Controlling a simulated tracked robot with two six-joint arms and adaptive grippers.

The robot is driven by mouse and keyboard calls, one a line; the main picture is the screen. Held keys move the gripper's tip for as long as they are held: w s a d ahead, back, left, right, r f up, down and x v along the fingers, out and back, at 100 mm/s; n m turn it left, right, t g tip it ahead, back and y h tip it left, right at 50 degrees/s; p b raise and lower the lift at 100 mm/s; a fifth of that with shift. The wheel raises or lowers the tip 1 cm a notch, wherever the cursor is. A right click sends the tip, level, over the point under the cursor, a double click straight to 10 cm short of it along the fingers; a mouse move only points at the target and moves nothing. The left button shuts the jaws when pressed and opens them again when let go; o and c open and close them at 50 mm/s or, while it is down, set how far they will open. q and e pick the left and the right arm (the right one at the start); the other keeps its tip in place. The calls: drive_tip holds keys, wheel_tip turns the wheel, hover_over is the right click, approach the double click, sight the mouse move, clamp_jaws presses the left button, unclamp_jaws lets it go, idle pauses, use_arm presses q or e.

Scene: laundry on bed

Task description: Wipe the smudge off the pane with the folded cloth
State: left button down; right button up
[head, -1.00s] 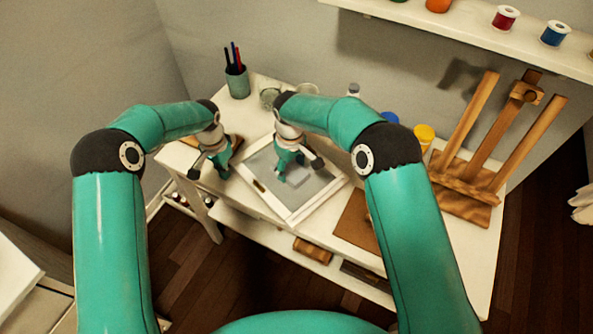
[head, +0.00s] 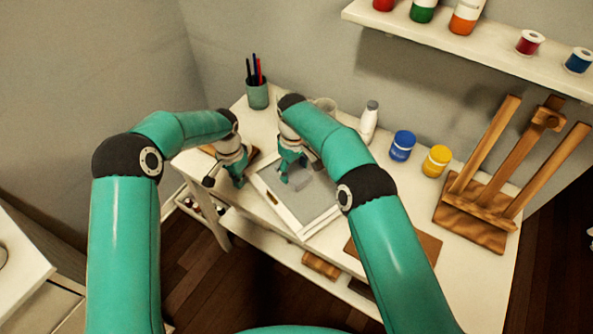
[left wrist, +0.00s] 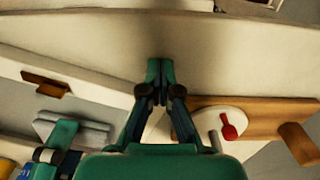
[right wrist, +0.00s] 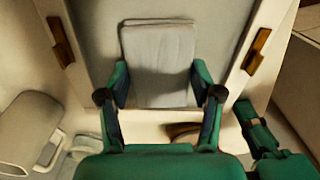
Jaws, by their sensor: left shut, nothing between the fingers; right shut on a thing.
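The pane (head: 313,200), grey in a white frame with small wooden clips, lies flat on the white table. In the right wrist view the pane (right wrist: 100,30) fills the upper middle. The folded cloth (right wrist: 158,62) is a grey pad. My right gripper (right wrist: 158,88) is shut on its near end, a finger at each side; the cloth lies over the pane. It also shows at the left of the left wrist view (left wrist: 90,133). I cannot make out the smudge. My left gripper (left wrist: 160,65) is shut and empty, left of the pane in the head view (head: 238,183).
A wooden board with a red-handled tool (left wrist: 230,128) lies beside my left gripper. A pen cup (head: 257,94), white bottle (head: 369,122), blue jar (head: 402,146), yellow jar (head: 436,160) and easel (head: 485,190) stand around the pane. A shelf (head: 450,50) overhangs the back.

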drive_tip(key=shift+r, duration=0.1)
drive_tip(key=shift+r, duration=2.95)
